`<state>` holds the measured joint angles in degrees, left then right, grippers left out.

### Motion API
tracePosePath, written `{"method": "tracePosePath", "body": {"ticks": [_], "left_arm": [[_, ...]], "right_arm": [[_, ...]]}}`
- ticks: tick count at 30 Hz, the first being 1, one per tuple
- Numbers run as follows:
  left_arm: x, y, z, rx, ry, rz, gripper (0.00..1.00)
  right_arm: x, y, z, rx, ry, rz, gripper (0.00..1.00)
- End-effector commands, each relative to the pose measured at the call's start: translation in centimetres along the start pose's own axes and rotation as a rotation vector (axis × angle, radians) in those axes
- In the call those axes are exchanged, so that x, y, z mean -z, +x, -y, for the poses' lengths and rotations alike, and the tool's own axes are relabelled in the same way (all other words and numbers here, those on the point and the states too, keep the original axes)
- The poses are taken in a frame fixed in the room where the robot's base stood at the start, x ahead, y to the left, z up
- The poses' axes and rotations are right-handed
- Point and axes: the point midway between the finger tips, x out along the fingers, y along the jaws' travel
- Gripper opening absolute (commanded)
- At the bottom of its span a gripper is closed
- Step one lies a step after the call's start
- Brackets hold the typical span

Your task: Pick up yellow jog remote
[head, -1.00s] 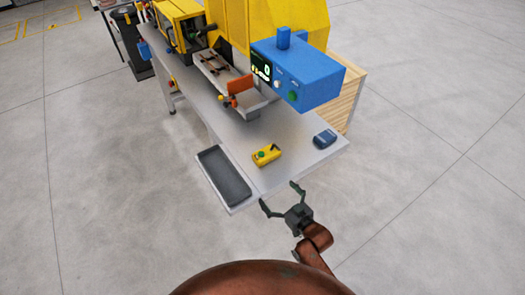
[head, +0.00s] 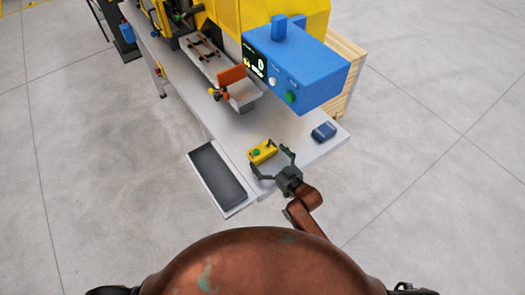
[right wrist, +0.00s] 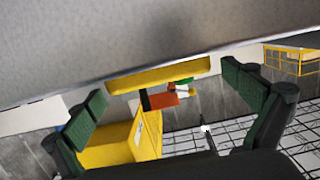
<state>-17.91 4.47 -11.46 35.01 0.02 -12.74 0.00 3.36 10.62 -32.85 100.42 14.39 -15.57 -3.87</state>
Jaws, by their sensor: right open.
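The yellow jog remote (head: 262,152) lies on the grey table near its front end, with a green button on top. My right gripper (head: 268,158) is open at the near right side of the remote, with its fingertips spread close to the remote's edges. I cannot tell from the head view whether they touch it. In the right wrist view, which looks upside down, the remote (right wrist: 160,76) shows as a yellow bar against the table surface, in the gap between the open fingers (right wrist: 165,90). My left gripper is not in view.
A dark-lined tray (head: 196,158) lies left of the remote at the table's edge. A blue control box (head: 310,80) overhangs the table behind. An orange part (head: 231,76) stands farther back.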

Motion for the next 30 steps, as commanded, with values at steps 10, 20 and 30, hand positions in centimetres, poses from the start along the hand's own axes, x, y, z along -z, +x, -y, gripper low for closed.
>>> {"method": "tracePosePath", "body": {"ticks": [10, 20, 30], "left_arm": [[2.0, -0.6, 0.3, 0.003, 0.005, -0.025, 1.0], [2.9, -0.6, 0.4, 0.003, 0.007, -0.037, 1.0], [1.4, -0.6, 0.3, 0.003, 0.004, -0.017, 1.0]], "right_arm": [[-0.1, 3.6, -0.2, -0.002, 0.0, -0.001, 1.0], [-0.1, 3.5, -0.3, -0.003, 0.001, 0.0, 0.9], [-0.1, 3.4, -0.4, -0.004, 0.001, 0.0, 0.66]]}}
